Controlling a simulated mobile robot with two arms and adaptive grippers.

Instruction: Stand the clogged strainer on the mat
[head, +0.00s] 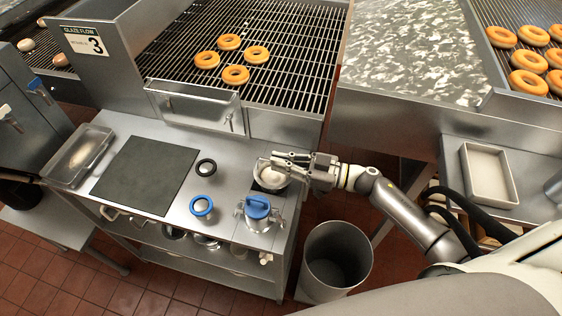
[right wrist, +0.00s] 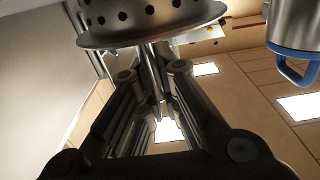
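The strainer (head: 272,178) is at the right end of the steel worktop, its inside filled with pale matter. In the right wrist view its perforated metal basket and wide rim (right wrist: 150,36) show close up. My right gripper (head: 284,161) is at the strainer in the head view; in the wrist view its fingers (right wrist: 155,85) are drawn together on a narrow metal piece by the rim. Whether the strainer is clear of the surface beneath it is hard to tell. The dark grey mat (head: 145,175) lies flat and empty left of it.
A bin (head: 336,258) stands on the floor.

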